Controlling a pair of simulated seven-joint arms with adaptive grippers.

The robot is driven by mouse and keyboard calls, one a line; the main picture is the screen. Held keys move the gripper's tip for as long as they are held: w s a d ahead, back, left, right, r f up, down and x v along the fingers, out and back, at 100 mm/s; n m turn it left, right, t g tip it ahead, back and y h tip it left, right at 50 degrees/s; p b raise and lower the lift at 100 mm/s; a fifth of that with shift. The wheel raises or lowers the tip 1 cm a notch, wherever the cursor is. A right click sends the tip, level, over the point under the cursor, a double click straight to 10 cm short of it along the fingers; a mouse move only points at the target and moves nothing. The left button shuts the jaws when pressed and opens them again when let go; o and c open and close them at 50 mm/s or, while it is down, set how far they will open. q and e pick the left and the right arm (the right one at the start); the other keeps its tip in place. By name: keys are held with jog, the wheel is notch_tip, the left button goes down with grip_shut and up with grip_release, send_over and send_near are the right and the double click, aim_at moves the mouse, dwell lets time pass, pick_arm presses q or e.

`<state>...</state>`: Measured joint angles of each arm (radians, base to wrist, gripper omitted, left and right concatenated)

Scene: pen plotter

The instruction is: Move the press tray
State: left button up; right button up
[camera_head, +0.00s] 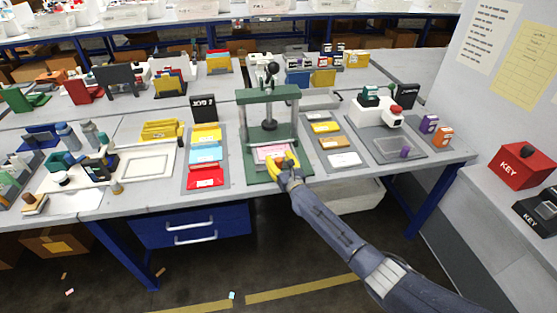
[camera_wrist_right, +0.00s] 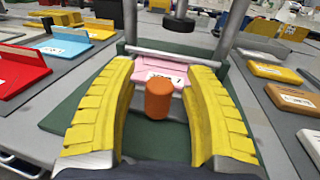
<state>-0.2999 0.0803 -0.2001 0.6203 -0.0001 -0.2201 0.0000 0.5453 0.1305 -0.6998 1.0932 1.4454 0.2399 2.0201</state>
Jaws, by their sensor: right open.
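The press (camera_head: 268,112) has a green base and frame with metal posts, and stands on the table in the middle of the head view. The pink press tray (camera_head: 272,153) lies on the green base; in the right wrist view the tray (camera_wrist_right: 152,76) shows a white label and an orange knob (camera_wrist_right: 159,100) at its front. My right gripper (camera_head: 286,160) is at the press front; in the right wrist view its yellow fingers (camera_wrist_right: 160,110) are open on either side of the knob, with gaps visible. My left gripper is not in view.
Left of the press, a grey board holds yellow, blue and red trays (camera_head: 205,178). Right of it, a grey board holds small labelled blocks (camera_head: 345,159). A white stamping device (camera_head: 378,109) stands farther right.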

jog(key=shift+c, duration=0.4)
grip_shut()
